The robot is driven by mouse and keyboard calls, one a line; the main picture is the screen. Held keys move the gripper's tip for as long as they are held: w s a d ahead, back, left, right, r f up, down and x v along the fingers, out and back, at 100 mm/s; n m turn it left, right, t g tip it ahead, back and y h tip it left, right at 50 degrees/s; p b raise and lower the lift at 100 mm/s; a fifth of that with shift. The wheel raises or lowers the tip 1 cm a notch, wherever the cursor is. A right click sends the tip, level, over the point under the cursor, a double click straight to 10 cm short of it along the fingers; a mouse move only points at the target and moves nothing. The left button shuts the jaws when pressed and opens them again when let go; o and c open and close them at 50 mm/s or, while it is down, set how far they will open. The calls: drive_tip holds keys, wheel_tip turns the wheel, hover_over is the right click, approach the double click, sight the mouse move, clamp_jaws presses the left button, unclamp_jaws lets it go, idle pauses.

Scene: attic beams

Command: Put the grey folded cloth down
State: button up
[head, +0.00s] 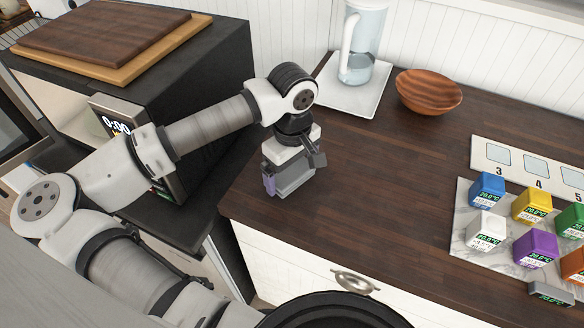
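My gripper (292,160) points down at the left part of the dark wooden counter (370,185). A grey, block-like thing (295,182), which looks like the grey folded cloth, is between its fingers. The gripper appears shut on it. A small purple patch (269,185) shows at its left side. The gripper and wrist hide the cloth's upper part. I cannot tell whether its underside touches the counter or hangs just above it.
A water pitcher (361,45) on a white tray (347,98) and a wooden bowl (429,91) stand behind. Several coloured cubes sit on a marble board (463,222) at right, below a numbered panel (482,149). Cutting boards (110,35) lie at upper left. The counter's middle is clear.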

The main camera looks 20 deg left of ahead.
sight(292, 171)
drive_tip(key=shift+r, duration=0.1)
drive_tip(key=shift+r+p, duration=0.15)
drive_tip(key=shift+p, duration=0.2)
drive_tip(key=shift+r+b, duration=0.25)
drive_tip(key=shift+b, duration=0.1)
wheel_tip(292, 171, up, 11)
drive_tip(key=b, duration=0.3)
drive_tip(key=shift+r, duration=0.2)
